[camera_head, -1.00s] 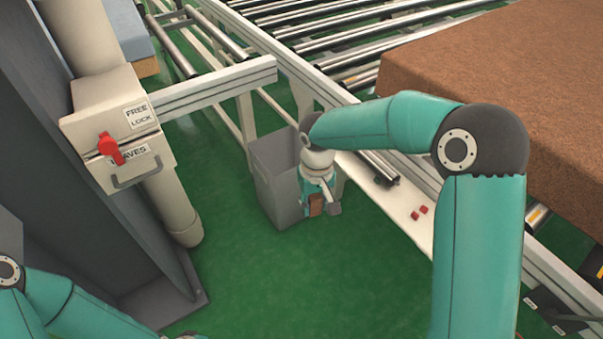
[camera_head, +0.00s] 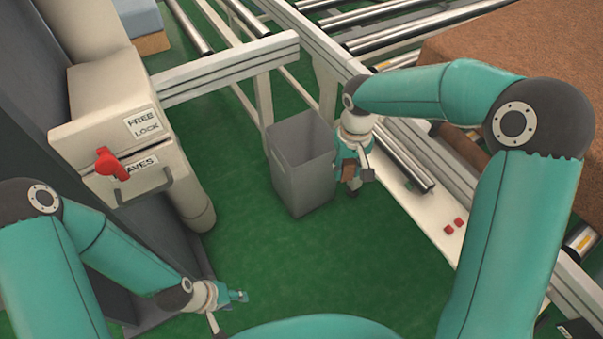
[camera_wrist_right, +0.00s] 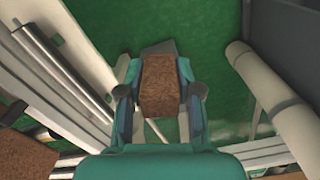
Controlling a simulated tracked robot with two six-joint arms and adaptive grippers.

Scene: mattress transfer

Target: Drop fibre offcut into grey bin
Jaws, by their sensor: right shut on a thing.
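The brown fibre offcut (camera_head: 349,170) is held in my right gripper (camera_head: 352,182), beside the right side of the grey bin (camera_head: 301,180) in the head view. In the right wrist view the offcut (camera_wrist_right: 160,86) sits between both fingers of the right gripper (camera_wrist_right: 161,92). The bin is an open-topped, upright box on the green floor, and its bottom inside is hidden. My left gripper (camera_head: 238,296) is low at the bottom centre-left, away from the bin; its jaws are too small to read.
A beige box with a red knob (camera_head: 110,163) and a handle stands left of the bin. A pale rail (camera_head: 230,67) runs behind the bin. A ledge with red buttons (camera_head: 453,226) and rollers lies to the right. A large brown block (camera_head: 510,45) is at upper right.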

